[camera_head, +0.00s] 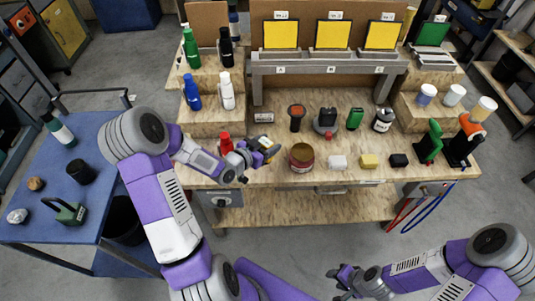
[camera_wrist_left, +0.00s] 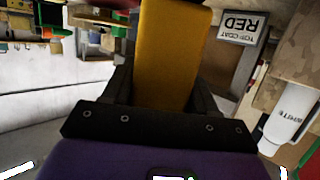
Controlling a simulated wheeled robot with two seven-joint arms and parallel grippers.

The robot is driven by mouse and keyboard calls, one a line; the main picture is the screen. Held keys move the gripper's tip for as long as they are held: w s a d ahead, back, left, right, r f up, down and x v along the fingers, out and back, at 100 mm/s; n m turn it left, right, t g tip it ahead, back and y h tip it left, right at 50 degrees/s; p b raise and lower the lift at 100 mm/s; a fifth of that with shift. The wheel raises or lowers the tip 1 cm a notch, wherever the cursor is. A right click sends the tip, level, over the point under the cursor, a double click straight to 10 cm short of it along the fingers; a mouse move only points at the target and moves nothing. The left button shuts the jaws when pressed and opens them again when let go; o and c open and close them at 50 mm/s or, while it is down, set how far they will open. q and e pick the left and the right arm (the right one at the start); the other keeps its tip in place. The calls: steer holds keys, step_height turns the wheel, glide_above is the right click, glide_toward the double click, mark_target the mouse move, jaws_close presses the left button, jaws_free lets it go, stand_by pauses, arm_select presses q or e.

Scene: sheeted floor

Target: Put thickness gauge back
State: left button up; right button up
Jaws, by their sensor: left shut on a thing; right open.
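In the left wrist view the gauge (camera_wrist_left: 170,50) shows as a yellow body between the two dark fingers (camera_wrist_left: 160,95). Its far end reaches the top of that view, and I cannot tell whether it touches anything. My right gripper (camera_head: 346,281) is open and empty, low over the floor in front of the bench.
A "TOP COAT RED" sign (camera_wrist_left: 240,25) is close by the gauge. A red bottle (camera_head: 226,143) stands left of my left gripper, a brown tin (camera_head: 301,157) to its right. Behind are an orange-topped tool (camera_head: 297,117), a black device (camera_head: 326,120) and a green device (camera_head: 355,118).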

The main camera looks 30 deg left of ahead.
arm_select(q)
steer(key=shift+f+b, duration=0.3)
steer(key=shift+f, duration=1.7)
steer(key=o, duration=1.1)
steer(key=shift+f, duration=0.1)
steer(key=shift+o, duration=0.2)
